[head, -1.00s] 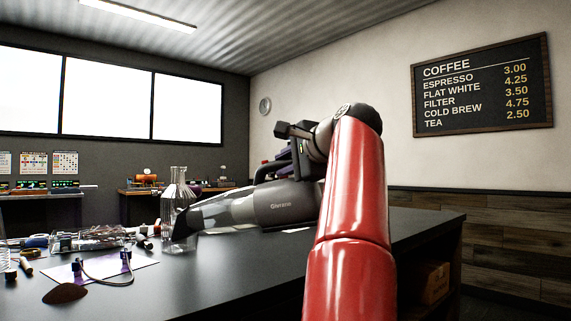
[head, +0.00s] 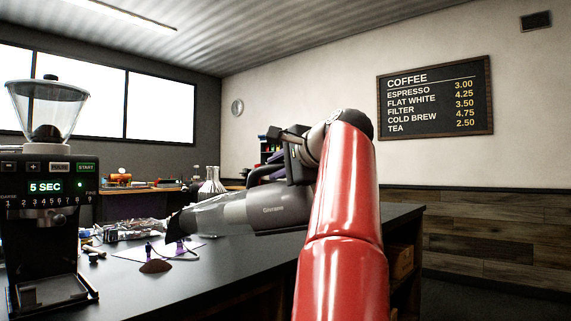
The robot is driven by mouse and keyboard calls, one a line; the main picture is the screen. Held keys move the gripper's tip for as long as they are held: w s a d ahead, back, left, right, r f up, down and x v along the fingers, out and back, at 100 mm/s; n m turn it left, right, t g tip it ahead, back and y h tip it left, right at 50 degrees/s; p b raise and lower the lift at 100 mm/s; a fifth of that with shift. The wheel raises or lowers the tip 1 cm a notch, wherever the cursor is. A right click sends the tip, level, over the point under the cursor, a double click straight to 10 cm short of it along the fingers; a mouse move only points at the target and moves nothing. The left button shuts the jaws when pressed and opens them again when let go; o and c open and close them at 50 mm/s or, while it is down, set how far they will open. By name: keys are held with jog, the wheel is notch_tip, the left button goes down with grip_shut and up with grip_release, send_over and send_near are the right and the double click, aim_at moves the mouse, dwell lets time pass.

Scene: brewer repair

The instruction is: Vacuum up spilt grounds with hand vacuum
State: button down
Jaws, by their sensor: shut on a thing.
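My gripper (head: 293,155) is shut on the hand vacuum (head: 262,209), a grey body with a clear nozzle, held in the air over the dark counter (head: 226,262). The nozzle points left and slightly down, its dark tip (head: 174,226) toward the counter. A small brown mound of spilt grounds (head: 155,267) lies on the counter, in the picture below and left of the nozzle tip, and apart from it. My red arm and the vacuum hide part of the counter behind them.
A coffee grinder (head: 44,190) with a clear hopper stands at the left. A pale sheet with a purple-ended cable (head: 180,248) lies behind the grounds. A glass flask (head: 212,184) and a parts tray (head: 130,228) are farther back. The counter right of the grounds is clear.

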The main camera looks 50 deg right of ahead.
aim_at(270, 185)
jog(key=shift+a+f, duration=0.2)
jog(key=shift+a, duration=0.05)
jog(key=shift+w+a+f, duration=0.1)
jog(key=shift+w+f, duration=0.25)
jog(key=shift+f, duration=0.5)
jog(key=shift+w+a+f, duration=0.1)
jog(key=shift+w+f, duration=0.25)
jog(key=shift+f, duration=0.45)
jog(key=shift+w+a+f+b, duration=0.1)
jog(key=shift+w+f+b, duration=0.1)
jog(key=shift+f+b, duration=0.4)
jog(key=shift+w+a+f+b, duration=0.1)
jog(key=shift+w+f+b, duration=0.1)
jog(key=shift+f+b, duration=0.35)
jog(key=shift+w+a+r, duration=0.1)
jog(key=shift+w, duration=0.15)
jog(key=shift+w+a+f, duration=0.2)
jog(key=shift+w+a, duration=0.05)
jog(key=shift+w, duration=0.3)
jog(key=shift+w+a+f, duration=0.15)
jog(key=shift+w+a, duration=0.1)
jog(key=shift+w, duration=0.3)
jog(key=shift+p, duration=0.3)
